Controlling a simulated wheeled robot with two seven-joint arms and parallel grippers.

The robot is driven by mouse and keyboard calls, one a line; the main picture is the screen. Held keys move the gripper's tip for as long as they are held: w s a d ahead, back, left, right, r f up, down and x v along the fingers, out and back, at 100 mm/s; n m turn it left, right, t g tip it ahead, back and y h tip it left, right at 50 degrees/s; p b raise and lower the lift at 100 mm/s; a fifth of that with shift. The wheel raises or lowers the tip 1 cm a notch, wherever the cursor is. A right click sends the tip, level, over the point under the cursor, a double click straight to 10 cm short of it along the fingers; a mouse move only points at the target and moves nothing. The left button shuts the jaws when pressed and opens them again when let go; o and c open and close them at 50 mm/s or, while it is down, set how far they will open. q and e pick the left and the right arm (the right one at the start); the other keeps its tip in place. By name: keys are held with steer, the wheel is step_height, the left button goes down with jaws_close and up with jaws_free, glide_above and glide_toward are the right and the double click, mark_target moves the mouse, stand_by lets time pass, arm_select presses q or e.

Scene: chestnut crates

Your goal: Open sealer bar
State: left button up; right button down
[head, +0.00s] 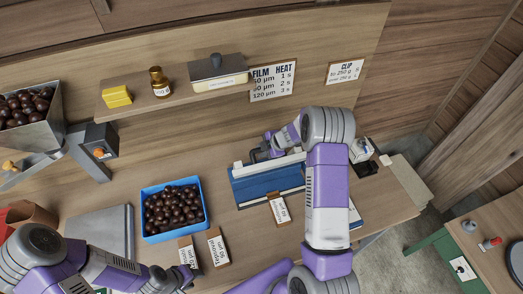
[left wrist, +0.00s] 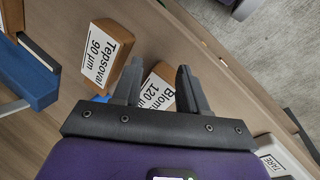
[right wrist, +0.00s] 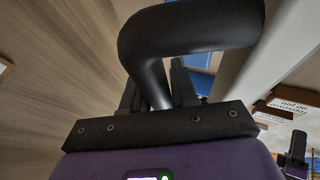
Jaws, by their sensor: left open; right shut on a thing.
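The sealer is a blue box (head: 268,187) with a pale bar (head: 275,163) along its back edge, in the middle right of the head view. My right gripper (head: 268,148) is at the bar's far side, partly hidden by its own arm. In the right wrist view it is shut on a thick black curved handle (right wrist: 190,32), with a finger on each side. How far the bar is raised I cannot tell. My left gripper (head: 188,276) is low in the head view. In the left wrist view it is open and empty (left wrist: 157,85), near two wood-backed label blocks.
A blue tray of chestnuts (head: 148,236) stands left of the sealer. Label blocks (head: 217,247) lie in front of it, and another (head: 279,208) leans at the sealer's front. A shelf (head: 130,107) runs along the wall behind. A grey plate (head: 100,228) lies at left.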

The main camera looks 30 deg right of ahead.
stand_by(0.4)
steer(key=c, duration=1)
jaws_free()
steer(key=shift+o, duration=0.2)
arm_select(q)
steer(key=shift+r+p, duration=0.3)
steer(key=shift+p, duration=0.05)
arm_select(e)
steer(key=v, duration=0.7)
steer(key=shift+r, duration=0.35)
steer(key=shift+s, duration=0.15)
